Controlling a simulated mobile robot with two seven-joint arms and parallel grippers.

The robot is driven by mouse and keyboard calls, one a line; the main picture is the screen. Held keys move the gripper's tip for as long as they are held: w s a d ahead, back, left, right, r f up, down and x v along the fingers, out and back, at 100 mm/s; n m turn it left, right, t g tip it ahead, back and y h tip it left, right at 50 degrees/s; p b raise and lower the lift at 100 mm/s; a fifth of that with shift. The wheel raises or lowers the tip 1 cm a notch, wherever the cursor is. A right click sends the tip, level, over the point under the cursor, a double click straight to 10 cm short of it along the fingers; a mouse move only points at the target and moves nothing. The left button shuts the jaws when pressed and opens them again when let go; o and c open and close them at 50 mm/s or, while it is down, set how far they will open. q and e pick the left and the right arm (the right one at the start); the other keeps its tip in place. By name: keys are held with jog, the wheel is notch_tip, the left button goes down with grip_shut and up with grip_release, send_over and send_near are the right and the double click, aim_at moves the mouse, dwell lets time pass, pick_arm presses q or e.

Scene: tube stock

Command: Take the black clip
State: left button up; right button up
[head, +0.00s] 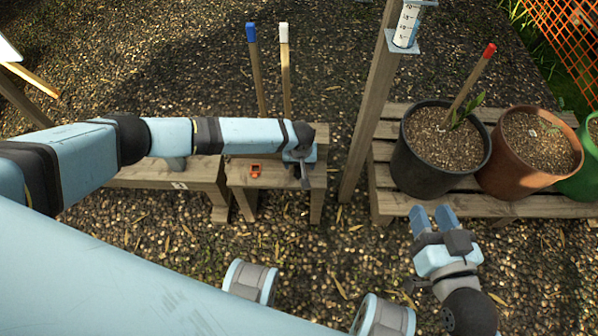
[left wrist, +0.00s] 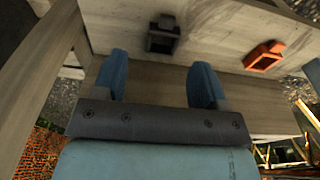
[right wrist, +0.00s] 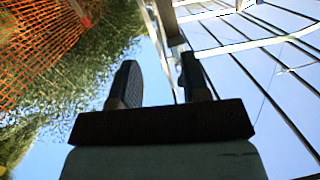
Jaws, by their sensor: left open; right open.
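The black clip (left wrist: 163,35) lies on a grey wooden stool top, seen in the left wrist view just beyond the gap between my left fingers. My left gripper (left wrist: 159,64) is open and empty, its two blue fingers apart and short of the clip. In the head view my left gripper (head: 302,165) is over the right part of the small wooden stool (head: 275,182) and mostly hides that spot, so I cannot make out the clip there. My right gripper (head: 432,214) is open and empty, in front of the slatted bench.
An orange clip (head: 256,170) lies left of my left gripper on the stool; it also shows in the left wrist view (left wrist: 265,55). A wooden post (head: 368,105) rises right of the stool. A slatted bench (head: 388,197) holds a black pot (head: 418,172) and a terracotta pot (head: 515,178).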

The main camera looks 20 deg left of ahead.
aim_at(299, 172)
pick_arm(q)
notch_tip(299, 172, down, 4)
jog(key=shift+w+a+b, duration=0.1)
jog(key=shift+a+b, duration=0.05)
jog(key=shift+b, duration=0.6)
jog(key=c, duration=1)
pick_arm(e)
jog(key=r, duration=0.1)
jog(key=a+r+t+y, duration=0.1)
jog(key=r, duration=0.1)
jog(key=shift+w+a+r+t, duration=0.2)
jog(key=shift+r+t, duration=0.1)
pick_arm(q)
jog(key=shift+r, duration=0.1)
